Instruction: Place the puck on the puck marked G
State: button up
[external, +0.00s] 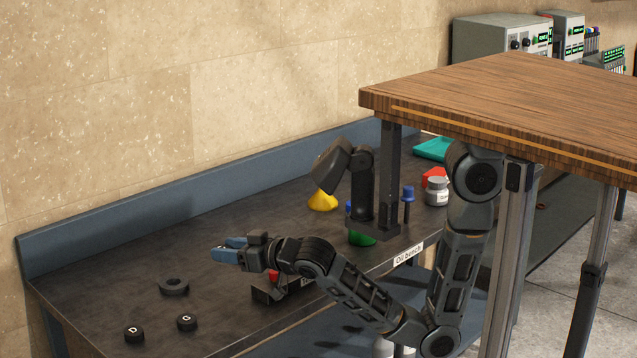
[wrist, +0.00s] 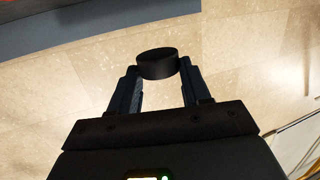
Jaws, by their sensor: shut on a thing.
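My gripper (external: 230,249) reaches out level over the dark bench in the external view, with its blue fingers pointing left. In the wrist view my gripper (wrist: 159,72) is shut on a plain black puck (wrist: 157,62), held at the fingertips. I cannot clearly make out the held puck in the external view. A small black puck with a white letter that looks like G (external: 187,322) lies flat at the bench's near left, below and left of my gripper. Another puck, marked D (external: 134,334), lies to its left.
A black ring (external: 174,287) lies behind the lettered pucks. A yellow cone-shaped thing (external: 323,198), a white jar (external: 437,191) and a dark upright stand (external: 388,190) are to the right. A raised blue back edge (external: 130,219) borders the bench. A wooden tabletop (external: 510,95) overhangs at right.

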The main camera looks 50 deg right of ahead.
jog(key=a+f, duration=0.2)
jog(key=a, duration=0.1)
jog(key=a+f, duration=0.2)
jog(key=a, duration=0.2)
jog(key=a+f, duration=0.2)
jog(key=a, duration=0.2)
jog(key=shift+s+a+f, duration=0.1)
jog(key=shift+a+f, duration=0.05)
jog(key=shift+f, duration=0.2)
jog(key=shift+a+f, duration=0.1)
jog(key=shift+f, duration=1.95)
jog(key=shift+f, duration=0.1)
jog(key=o, duration=1)
jog(key=shift+o, duration=0.2)
jog(key=shift+r, duration=0.2)
jog(key=b+v, duration=0.1)
jog(key=v, duration=1.1)
jog(key=shift+f, duration=0.15)
